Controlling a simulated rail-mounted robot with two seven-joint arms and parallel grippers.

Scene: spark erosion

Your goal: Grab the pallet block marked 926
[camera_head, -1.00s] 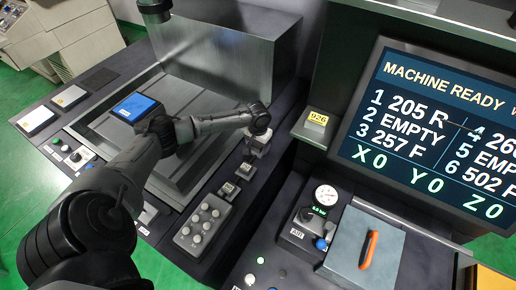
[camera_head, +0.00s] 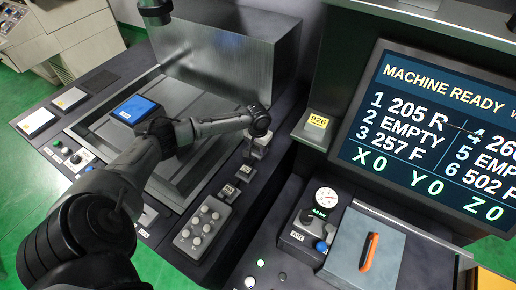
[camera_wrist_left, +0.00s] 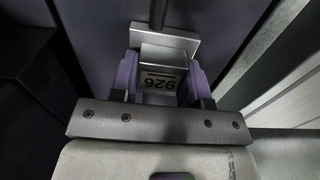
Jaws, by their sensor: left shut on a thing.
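The pallet block marked 926 (camera_wrist_left: 160,82) is a pale metal block with a dark-printed label, which reads upside down in the left wrist view. My left gripper (camera_wrist_left: 160,92) is shut on it, with one purple finger on each side. In the head view, my left gripper (camera_head: 258,137) points down at the end of the block row, and the block (camera_head: 257,152) shows only in part under the wrist. I cannot tell whether the block is clear of its seat. My right gripper is not in view.
More small blocks (camera_head: 228,191) sit in the row towards the front, beside a grey button box (camera_head: 202,228). A yellow 926 tag (camera_head: 317,120) is on a ledge left of the screen (camera_head: 430,130).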

